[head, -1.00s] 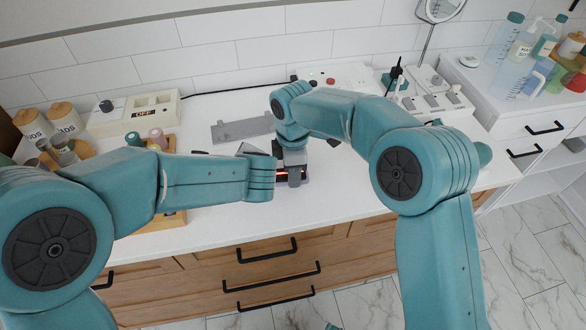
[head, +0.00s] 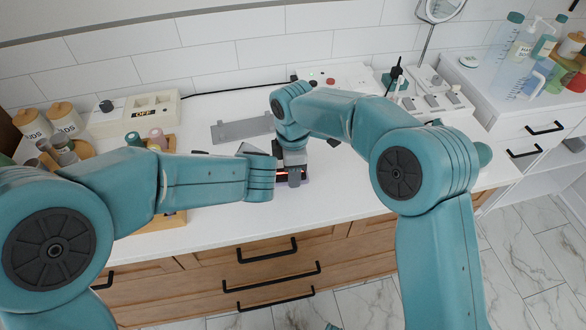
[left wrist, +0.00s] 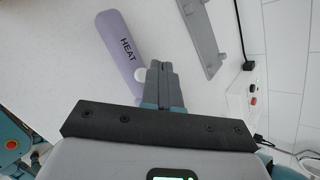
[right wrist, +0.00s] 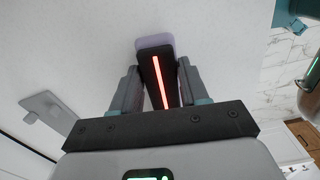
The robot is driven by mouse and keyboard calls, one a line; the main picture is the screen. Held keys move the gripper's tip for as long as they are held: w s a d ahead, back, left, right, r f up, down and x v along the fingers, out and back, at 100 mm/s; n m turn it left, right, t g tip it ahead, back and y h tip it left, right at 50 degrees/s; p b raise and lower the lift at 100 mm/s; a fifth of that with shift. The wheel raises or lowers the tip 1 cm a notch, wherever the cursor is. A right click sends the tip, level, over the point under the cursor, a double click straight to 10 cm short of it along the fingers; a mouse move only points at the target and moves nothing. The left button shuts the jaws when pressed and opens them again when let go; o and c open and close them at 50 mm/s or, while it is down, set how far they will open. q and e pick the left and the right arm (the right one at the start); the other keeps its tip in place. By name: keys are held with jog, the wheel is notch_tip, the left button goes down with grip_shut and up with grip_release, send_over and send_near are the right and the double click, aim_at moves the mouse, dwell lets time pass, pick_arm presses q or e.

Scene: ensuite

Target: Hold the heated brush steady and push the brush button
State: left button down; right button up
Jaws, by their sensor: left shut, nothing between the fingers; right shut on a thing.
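The heated brush is lavender with HEAT lettering in the left wrist view (left wrist: 122,45). It has a pale round button (left wrist: 140,75). In the right wrist view the brush (right wrist: 155,42) has a dark face with a glowing red strip. My right gripper (right wrist: 157,72) is shut on the brush, with a finger on each side.
A grey plate (head: 240,129) lies on the white counter behind the grippers. Devices stand at the back right. Drawers are below the counter's front edge.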

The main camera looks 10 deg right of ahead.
pick_arm(q)
jog(key=shift+f, duration=0.2)
dwell(0.5)
jog(key=shift+f, duration=0.3)
jog(key=shift+f, duration=0.4)
dwell(0.5)
jog(key=shift+r, duration=0.9)
notch_tip(320, 180, up, 6)
dwell(0.4)
